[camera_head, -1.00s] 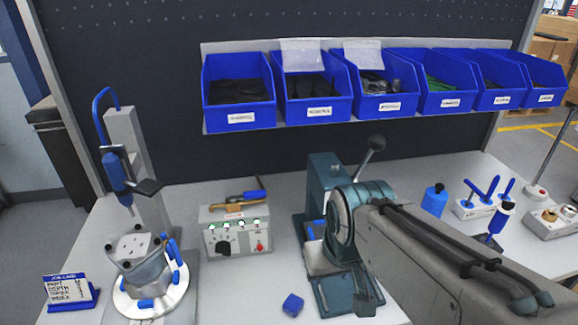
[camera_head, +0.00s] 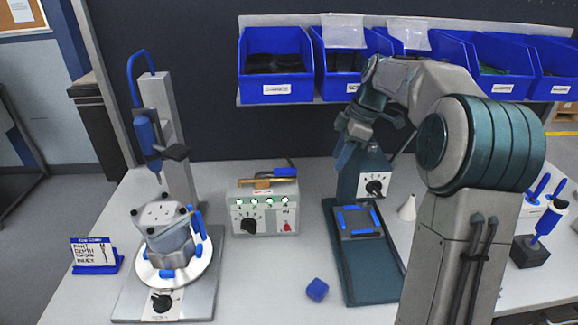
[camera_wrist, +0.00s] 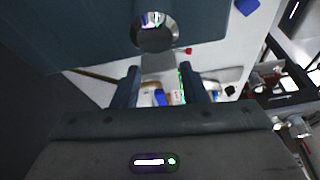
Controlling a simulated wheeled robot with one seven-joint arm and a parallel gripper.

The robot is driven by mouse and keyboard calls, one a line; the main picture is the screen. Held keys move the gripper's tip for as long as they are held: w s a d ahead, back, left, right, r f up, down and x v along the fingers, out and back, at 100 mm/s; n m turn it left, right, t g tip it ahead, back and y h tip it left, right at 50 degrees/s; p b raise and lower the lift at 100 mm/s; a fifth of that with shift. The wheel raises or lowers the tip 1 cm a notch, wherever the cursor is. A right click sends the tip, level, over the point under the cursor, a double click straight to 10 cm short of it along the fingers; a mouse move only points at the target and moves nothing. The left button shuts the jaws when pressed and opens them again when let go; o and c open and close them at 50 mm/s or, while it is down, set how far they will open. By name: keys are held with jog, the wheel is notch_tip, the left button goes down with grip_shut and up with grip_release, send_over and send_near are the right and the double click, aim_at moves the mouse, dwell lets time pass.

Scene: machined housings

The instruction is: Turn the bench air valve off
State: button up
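A brass-coloured fitting with a long handle (camera_head: 267,172) lies on top of the grey control box (camera_head: 263,212) in the head view; it looks like the air valve, but its exact setting is too small to tell. A dark blue end shows at its right. The box front has green lights, a black knob and a red knob. My gripper (camera_head: 345,156) is to the right of the box, higher up, in front of the press and pointing downward. In the wrist view my gripper's fingers (camera_wrist: 160,88) are apart with nothing held between them.
A green press (camera_head: 362,250) stands right of the box. A fixture with a grey housing (camera_head: 170,240) stands at left. A blue block (camera_head: 317,290) lies on the bench in front. Blue bins (camera_head: 275,65) hang behind. Bare bench lies between box and press.

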jog(key=w+n, duration=0.1)
jog(key=w, duration=0.1)
jog(key=p, duration=0.2)
send_near(287, 169)
jog(key=shift+y, duration=0.4)
jog(key=x, duration=0.4)
jog(key=shift+d+f, duration=0.1)
jog(key=shift+f, duration=0.4)
jog(key=shift+x, duration=1.1)
jog(key=shift+f, duration=0.45)
grip_shut()
